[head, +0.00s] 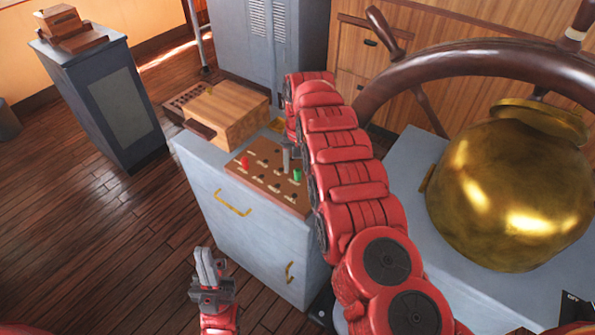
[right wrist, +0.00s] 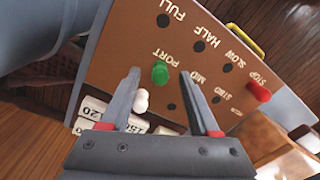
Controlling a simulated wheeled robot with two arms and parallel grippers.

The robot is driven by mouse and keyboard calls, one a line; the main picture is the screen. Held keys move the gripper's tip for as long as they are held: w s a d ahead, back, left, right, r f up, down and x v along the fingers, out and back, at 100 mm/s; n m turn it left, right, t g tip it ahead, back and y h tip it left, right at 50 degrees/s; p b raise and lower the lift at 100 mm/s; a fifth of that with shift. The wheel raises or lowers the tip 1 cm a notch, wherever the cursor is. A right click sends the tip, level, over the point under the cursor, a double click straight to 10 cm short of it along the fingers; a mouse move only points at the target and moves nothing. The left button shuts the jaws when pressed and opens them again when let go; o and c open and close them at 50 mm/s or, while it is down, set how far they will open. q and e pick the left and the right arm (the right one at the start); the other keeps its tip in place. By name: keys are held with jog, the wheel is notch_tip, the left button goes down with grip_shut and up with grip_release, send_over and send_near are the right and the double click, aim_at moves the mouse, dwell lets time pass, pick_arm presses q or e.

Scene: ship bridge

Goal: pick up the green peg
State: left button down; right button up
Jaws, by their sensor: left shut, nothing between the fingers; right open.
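The green peg (head: 297,175) stands in a brown pegboard (head: 272,192) on the grey cabinet. In the right wrist view the green peg (right wrist: 160,74) shows between the two fingertips of my right gripper (right wrist: 158,78), by the printed words PORT and MID. This gripper is open, its fingers on either side of the peg in that picture; I cannot tell whether they touch it. My right arm hides part of the board in the head view. My left gripper (head: 207,270) is shut and empty, low in front of the cabinet.
A red peg (head: 245,162) stands in the same board. A white piece (right wrist: 141,101) shows close to one right finger. A wooden box (head: 228,112) stands behind the board. A large brass pot-like object (head: 510,195) and a ship's wheel (head: 470,65) are at the right.

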jog(key=shift+f, duration=0.85)
grip_shut()
jog(key=shift+r, duration=0.1)
